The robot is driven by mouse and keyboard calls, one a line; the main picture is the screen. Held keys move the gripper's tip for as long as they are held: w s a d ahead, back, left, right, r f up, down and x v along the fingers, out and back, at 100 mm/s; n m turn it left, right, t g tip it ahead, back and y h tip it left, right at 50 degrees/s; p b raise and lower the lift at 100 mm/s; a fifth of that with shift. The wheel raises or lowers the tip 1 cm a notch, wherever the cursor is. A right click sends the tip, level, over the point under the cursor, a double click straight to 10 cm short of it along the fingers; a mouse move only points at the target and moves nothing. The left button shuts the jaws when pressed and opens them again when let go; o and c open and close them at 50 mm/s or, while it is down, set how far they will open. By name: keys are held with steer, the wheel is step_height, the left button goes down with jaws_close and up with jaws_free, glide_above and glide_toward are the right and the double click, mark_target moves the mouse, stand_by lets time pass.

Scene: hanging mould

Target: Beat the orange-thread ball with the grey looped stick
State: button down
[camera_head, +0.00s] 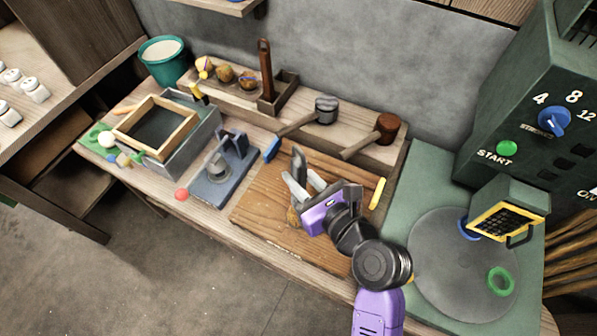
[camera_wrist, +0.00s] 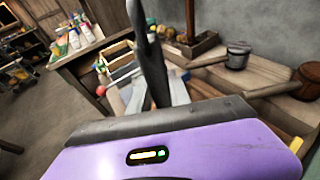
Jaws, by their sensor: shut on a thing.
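My gripper (camera_head: 300,187) is over the wooden board, its light grey fingers shut on a dark grey stick. I take this as the grey looped stick (camera_head: 298,160); it stands up from the fingers, and its loop cannot be made out. The stick also shows in the wrist view (camera_wrist: 149,55), rising between the fingers.
More balls (camera_head: 225,74) sit on the back shelf, beside an upright brown stick (camera_head: 265,70) in a wooden box. A blue press (camera_head: 222,175) stands left, a green machine (camera_head: 500,160) right.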

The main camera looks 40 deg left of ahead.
step_height(320, 180, up, 2)
steer(key=p, duration=0.5)
steer(key=shift+r, duration=0.15)
steer(key=shift+f, duration=0.25)
step_height(320, 180, down, 4)
steer(key=b, duration=0.3)
step_height(320, 180, up, 4)
steer(key=p, duration=0.5)
steer(key=shift+r, duration=0.25)
steer(key=shift+f, duration=0.15)
